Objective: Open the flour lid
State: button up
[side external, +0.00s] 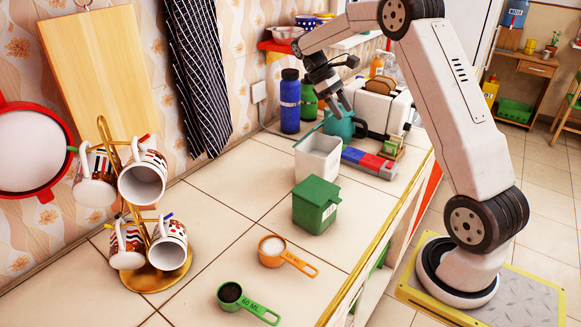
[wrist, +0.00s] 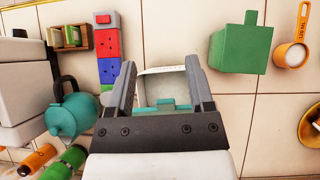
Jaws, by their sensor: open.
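A white square container (side external: 318,158) stands on the tiled counter behind a green lidded box (side external: 315,204). Its top looks open in the side view; no separate lid can be made out there. No readable flour label shows. In the wrist view the white container (wrist: 168,86) lies between my fingers as seen from above, with a small teal piece (wrist: 166,105) at its lower edge. I cannot tell whether that piece belongs to a lid. My gripper (side external: 345,104) is open and empty, above and beyond the container; its spread fingers (wrist: 160,72) also show in the wrist view.
A teal kettle (side external: 343,123), toaster (side external: 380,105) and red-blue block (side external: 369,163) stand close by. Blue (side external: 290,101) and green (side external: 308,102) bottles stand behind. A mug rack (side external: 155,279) and two measuring scoops (side external: 273,250) (side external: 232,293) are nearer. Bare counter lies left of the boxes.

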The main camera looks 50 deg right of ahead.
aim_at(316, 127)
jog(key=shift+v, duration=3)
jog(key=shift+s, duration=0.1)
jog(key=t, duration=0.3)
jog(key=shift+s+d+y, duration=0.15)
jog(key=shift+y, duration=0.15)
jog(key=t, duration=0.4)
jog(key=shift+r+t, duration=0.25)
jog(key=shift+t, duration=0.05)
jog(key=shift+f, duration=0.1)
jog(key=shift+f, duration=3.8)
grip_shut()
